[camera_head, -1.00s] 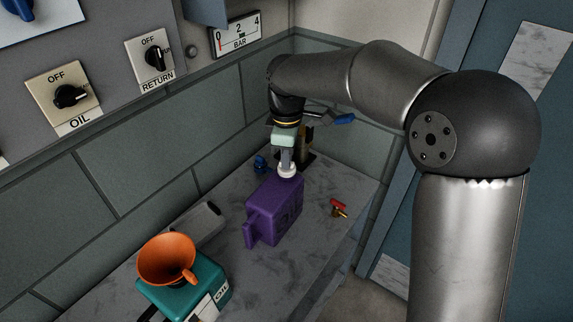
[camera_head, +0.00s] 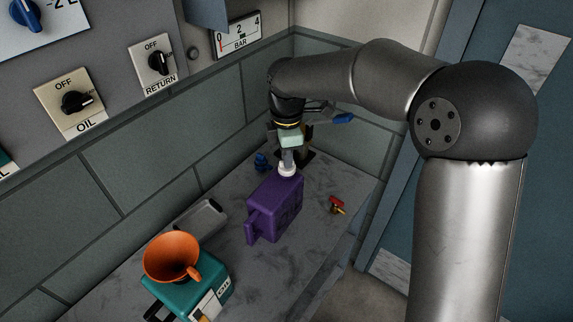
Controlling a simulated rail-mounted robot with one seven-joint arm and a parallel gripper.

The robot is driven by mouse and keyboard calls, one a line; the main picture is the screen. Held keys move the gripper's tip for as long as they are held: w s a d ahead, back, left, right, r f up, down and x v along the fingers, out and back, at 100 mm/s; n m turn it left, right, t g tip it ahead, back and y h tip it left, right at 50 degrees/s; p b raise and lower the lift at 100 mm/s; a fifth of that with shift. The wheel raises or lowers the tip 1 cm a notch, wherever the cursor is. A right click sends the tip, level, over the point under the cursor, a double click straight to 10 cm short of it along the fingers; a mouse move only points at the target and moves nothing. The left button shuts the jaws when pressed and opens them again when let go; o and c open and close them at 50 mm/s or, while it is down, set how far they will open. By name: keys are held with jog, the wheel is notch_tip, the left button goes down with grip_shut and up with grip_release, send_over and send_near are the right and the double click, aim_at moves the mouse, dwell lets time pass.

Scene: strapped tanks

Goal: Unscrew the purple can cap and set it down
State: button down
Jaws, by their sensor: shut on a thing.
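The purple can (camera_head: 274,210) stands on the grey marbled bench top, with its handle side toward the lower left. Its white cap (camera_head: 287,169) is at the top far end of the can. My gripper (camera_head: 288,162) reaches down from above and is shut on the cap. I cannot tell from this view whether the cap is still threaded on or slightly lifted. The gripper's fingers partly hide the cap.
An orange funnel (camera_head: 172,258) sits on a teal can (camera_head: 205,290) at the front left. A grey tray (camera_head: 202,221) lies behind them. A small red-handled valve (camera_head: 337,205) lies right of the purple can. A blue item (camera_head: 261,161) is near the wall.

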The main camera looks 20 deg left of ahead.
jog(key=shift+r, duration=0.1)
jog(key=shift+r+n+p, duration=0.1)
jog(key=shift+n+p, duration=0.65)
jog(key=shift+n, duration=0.25)
jog(key=shift+n+p, duration=0.75)
jog(key=shift+n, duration=0.55)
jog(key=n+p, duration=0.2)
jog(key=n, duration=0.1)
jog(key=shift+n+p, duration=0.7)
jog(key=shift+n, duration=0.1)
